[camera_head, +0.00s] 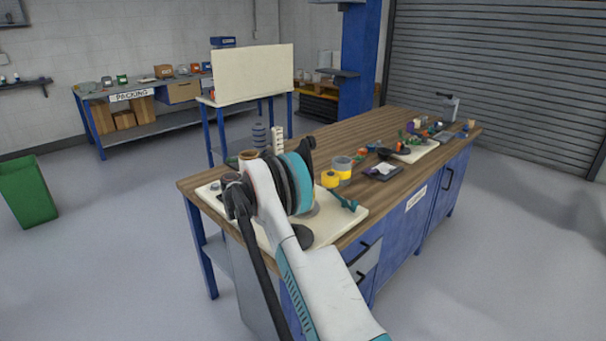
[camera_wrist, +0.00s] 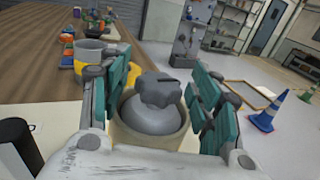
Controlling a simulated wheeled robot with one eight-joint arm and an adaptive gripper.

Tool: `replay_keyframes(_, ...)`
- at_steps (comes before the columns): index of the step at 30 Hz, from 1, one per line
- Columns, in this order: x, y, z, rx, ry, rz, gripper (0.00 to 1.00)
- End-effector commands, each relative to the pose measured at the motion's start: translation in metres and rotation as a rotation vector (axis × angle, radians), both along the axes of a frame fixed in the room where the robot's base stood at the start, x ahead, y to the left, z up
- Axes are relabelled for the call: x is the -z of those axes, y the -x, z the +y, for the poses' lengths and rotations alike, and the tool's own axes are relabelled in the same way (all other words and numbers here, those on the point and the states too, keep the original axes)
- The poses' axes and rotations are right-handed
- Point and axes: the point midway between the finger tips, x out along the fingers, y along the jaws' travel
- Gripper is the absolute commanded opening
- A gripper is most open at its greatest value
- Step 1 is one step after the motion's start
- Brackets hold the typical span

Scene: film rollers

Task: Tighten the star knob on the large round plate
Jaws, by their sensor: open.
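In the wrist view a grey star knob (camera_wrist: 158,88) with rounded lobes sits on a smooth grey dome (camera_wrist: 148,117). The dome stands in or in front of a tan, round-walled part (camera_wrist: 150,138). I cannot tell which part is the large round plate. My gripper (camera_wrist: 159,84) is open, with one teal-padded finger on each side of the knob and dome. Gaps show beside the knob, and I see no clear contact. In the head view my arm covers the gripper and the knob, above a cream board (camera_head: 333,228) on the workbench.
The wooden workbench (camera_head: 320,140) carries a yellow roll (camera_head: 330,179), a grey-and-yellow cup (camera_head: 343,164) and a teal-handled tool (camera_head: 343,200) near my arm. Small parts crowd its far end. A black cylinder (camera_wrist: 18,148) stands at lower left in the wrist view.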

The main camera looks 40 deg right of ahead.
Motion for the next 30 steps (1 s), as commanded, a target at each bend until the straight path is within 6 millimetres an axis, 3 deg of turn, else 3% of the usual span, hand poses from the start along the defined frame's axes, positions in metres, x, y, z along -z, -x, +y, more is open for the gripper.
replay_keyframes(18,0.000,-0.033,0.099,-0.002,0.000,0.000,0.57)
replay_keyframes(30,0.000,-0.037,0.112,-0.001,0.000,0.000,0.57)
